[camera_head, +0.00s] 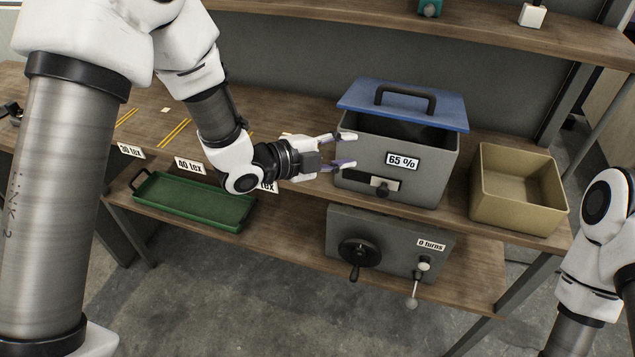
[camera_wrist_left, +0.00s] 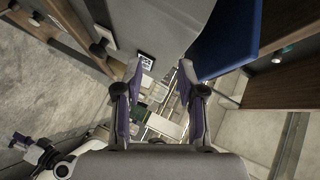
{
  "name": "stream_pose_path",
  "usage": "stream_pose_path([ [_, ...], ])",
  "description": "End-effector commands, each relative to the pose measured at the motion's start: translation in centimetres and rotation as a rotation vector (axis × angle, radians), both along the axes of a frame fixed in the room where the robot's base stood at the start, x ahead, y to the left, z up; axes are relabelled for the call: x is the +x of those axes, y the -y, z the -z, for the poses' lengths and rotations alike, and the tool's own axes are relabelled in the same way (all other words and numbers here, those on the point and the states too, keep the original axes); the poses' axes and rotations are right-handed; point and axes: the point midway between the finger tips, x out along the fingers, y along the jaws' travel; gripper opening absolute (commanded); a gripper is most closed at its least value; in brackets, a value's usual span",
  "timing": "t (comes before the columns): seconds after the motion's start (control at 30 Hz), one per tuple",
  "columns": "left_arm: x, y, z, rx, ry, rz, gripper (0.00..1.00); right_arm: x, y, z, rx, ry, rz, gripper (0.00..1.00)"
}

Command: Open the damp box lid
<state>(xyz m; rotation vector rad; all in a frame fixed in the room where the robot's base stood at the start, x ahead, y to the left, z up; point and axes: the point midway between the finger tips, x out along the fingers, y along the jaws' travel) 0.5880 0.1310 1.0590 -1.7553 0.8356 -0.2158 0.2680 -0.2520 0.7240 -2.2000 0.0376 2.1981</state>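The damp box (camera_head: 410,178) is a grey box with a "65 %" label, standing on the workbench. Its blue lid (camera_head: 365,97) with a black handle (camera_head: 405,95) is tilted up, and a dark gap shows between the lid and the front wall. The blue lid also shows at the upper right in the left wrist view (camera_wrist_left: 228,40). My left gripper (camera_head: 345,150) is open and empty at the left front of the box, below the lid; whether it touches the wall is unclear. My right gripper is outside the head view; a gripper part (camera_wrist_left: 35,150) shows small in the left wrist view.
An open tan bin (camera_head: 518,220) stands right of the box. A green tray (camera_head: 190,200) and a grey crank unit (camera_head: 390,245) marked "0 turns" are on the lower shelf. An upper shelf (camera_head: 450,25) runs behind and above the lid.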

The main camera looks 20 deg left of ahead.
Motion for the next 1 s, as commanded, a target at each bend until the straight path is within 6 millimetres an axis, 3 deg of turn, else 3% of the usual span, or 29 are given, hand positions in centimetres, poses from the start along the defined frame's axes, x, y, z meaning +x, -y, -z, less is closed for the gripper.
stream_pose_path([
  [0.1, -0.4, -0.5, 2.6, -0.030, -0.089, -0.050, 0.39, 0.0, 0.0, 0.3, 0.000, 0.000, 0.000, 0.40],
  [0.3, -0.9, -1.2, 5.4, -0.066, -0.194, -0.114, 0.39, 0.0, 0.0, 0.6, 0.000, 0.000, 0.000, 0.40],
  [0.63, -1.1, -1.4, 6.0, -0.074, -0.218, -0.131, 0.39, 0.0, 0.0, 0.6, 0.000, 0.000, 0.000, 0.40],
  [0.67, -1.1, -1.4, 6.0, -0.074, -0.218, -0.131, 0.32, 0.0, 0.0, 0.6, 0.000, 0.000, 0.000, 0.40],
  [0.73, -1.3, -1.5, 6.6, -0.077, -0.237, -0.140, 0.07, 0.0, 0.0, 0.6, 0.000, 0.000, 0.000, 0.40],
  [0.77, -1.5, -1.7, 7.4, -0.081, -0.261, -0.152, 0.00, 0.0, 0.0, 0.6, 0.000, 0.000, 0.000, 0.40],
  [0.87, -3.1, -2.5, 11.4, -0.107, -0.391, -0.227, 0.00, 0.0, 0.0, 0.6, 0.000, 0.000, 0.000, 0.40],
  [1.0, -6.9, -4.1, 18.4, -0.153, -0.637, -0.391, 0.00, 0.0, 0.0, 0.6, 0.000, 0.000, 0.000, 0.40],
])
